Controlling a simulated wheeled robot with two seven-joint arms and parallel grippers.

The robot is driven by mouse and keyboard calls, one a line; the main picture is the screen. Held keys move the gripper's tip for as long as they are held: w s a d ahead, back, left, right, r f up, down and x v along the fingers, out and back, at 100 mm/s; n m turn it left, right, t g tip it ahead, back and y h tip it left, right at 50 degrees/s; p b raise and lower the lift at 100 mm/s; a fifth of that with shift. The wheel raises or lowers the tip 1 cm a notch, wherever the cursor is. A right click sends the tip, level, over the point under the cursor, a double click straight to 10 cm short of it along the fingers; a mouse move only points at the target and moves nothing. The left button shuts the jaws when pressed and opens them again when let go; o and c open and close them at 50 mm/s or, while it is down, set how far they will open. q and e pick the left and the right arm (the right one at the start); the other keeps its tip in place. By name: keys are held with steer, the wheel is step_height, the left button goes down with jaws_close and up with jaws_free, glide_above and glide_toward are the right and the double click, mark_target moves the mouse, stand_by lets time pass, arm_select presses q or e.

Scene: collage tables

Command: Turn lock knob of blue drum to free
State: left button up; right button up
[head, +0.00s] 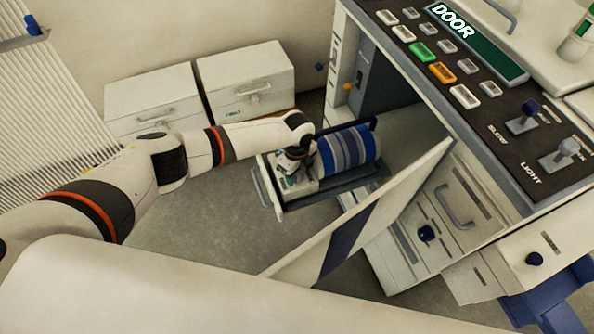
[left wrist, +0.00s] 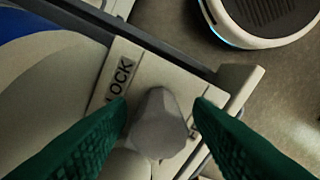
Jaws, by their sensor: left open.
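The blue drum (head: 348,148), with blue, grey and pale stripes, lies on a pulled-out tray (head: 333,187) in the head view. A small part of it shows at the upper left of the left wrist view (left wrist: 40,22). The grey lock knob (left wrist: 158,122) stands on a pale panel beside the word LOCK (left wrist: 122,76). Another label to the right is mostly hidden. My left gripper (left wrist: 163,103) is open, with its green fingers on either side of the knob. I cannot tell whether they touch it. In the head view my left gripper (head: 291,162) is over the panel at the tray's front end.
An open cabinet door (head: 372,215) stands just right of the tray. A control panel (head: 455,70) marked DOOR tops the cabinet. Two white drawer boxes (head: 245,80) stand at the back wall. A round dark-topped device (left wrist: 265,15) is on the floor. Floor is clear left of the tray.

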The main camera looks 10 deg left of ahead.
arm_select(q)
steer(key=shift+c, duration=0.8)
steer(key=c, duration=0.8)
arm_select(e)
steer(key=shift+s, duration=0.4)
arm_select(q)
steer(key=shift+r+n, duration=0.1)
steer(key=shift+n, duration=0.2)
arm_select(e)
steer(key=shift+w+r, duration=0.1)
steer(key=shift+r, duration=0.05)
arm_select(q)
steer(key=n+p, duration=0.1)
steer(key=n, duration=0.1)
steer(key=shift+n+p, duration=0.3)
steer(key=shift+p, duration=0.05)
steer(key=n+p, duration=0.2)
steer(key=n, duration=0.3)
steer(key=n+p, duration=0.2)
steer(key=n, duration=0.3)
steer(key=shift+d+n, duration=0.1)
steer(key=shift+n, duration=0.3)
steer(key=shift+n+p, duration=0.75)
steer(key=shift+n, duration=1.15)
arm_select(e)
step_height(320, 180, up, 7)
